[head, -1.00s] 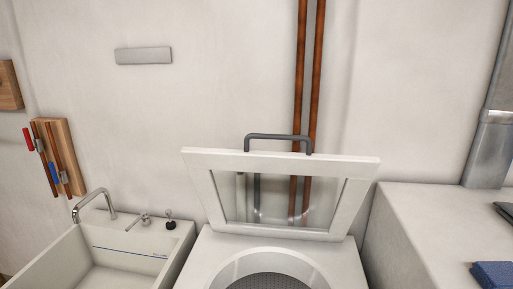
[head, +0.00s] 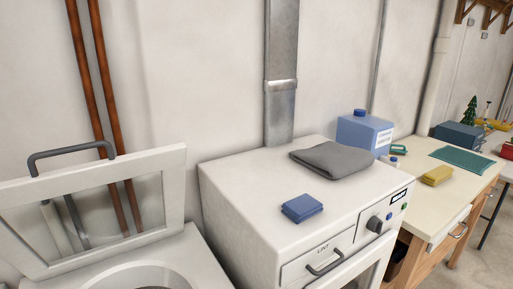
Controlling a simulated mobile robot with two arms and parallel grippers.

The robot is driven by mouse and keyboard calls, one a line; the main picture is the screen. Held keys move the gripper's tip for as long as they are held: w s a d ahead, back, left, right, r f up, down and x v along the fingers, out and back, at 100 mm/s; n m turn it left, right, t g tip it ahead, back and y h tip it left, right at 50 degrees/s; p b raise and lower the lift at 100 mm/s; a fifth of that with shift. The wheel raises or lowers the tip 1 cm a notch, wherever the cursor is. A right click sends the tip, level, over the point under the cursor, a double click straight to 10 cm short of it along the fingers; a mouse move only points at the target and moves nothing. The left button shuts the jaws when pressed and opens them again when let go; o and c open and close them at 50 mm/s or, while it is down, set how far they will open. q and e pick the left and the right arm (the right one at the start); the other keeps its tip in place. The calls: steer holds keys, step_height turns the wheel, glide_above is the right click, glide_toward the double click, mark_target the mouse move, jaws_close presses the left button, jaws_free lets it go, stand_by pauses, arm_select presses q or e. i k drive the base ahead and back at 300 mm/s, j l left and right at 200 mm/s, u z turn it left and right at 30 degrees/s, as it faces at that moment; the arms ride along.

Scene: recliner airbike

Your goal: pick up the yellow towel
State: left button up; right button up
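A small folded yellow item (head: 437,175), which looks like the yellow towel, lies on the light top of the wooden workbench (head: 408,190) at the right of the head view.
A white dryer (head: 250,200) stands left of the bench, with a folded blue cloth (head: 301,208) and a folded grey cloth (head: 332,159) on top. A blue jug (head: 364,132) and the green mat (head: 463,161) are on the bench. An open-lidded washer (head: 150,265) is at left.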

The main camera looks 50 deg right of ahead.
mark_target(433, 177)
steer(key=z, duration=3)
steer(key=i+l+z, duration=0.55)
steer(key=i, duration=0.35)
steer(key=i+l+z, duration=0.3)
steer(key=i, duration=0.15)
steer(key=i+z, duration=0.3)
steer(key=i, duration=0.2)
steer(key=i+l+u, duration=0.1)
steer(key=i+u, duration=0.4)
steer(key=i+l+u, duration=0.3)
steer(key=i+u, duration=0.15)
steer(key=i, duration=0.15)
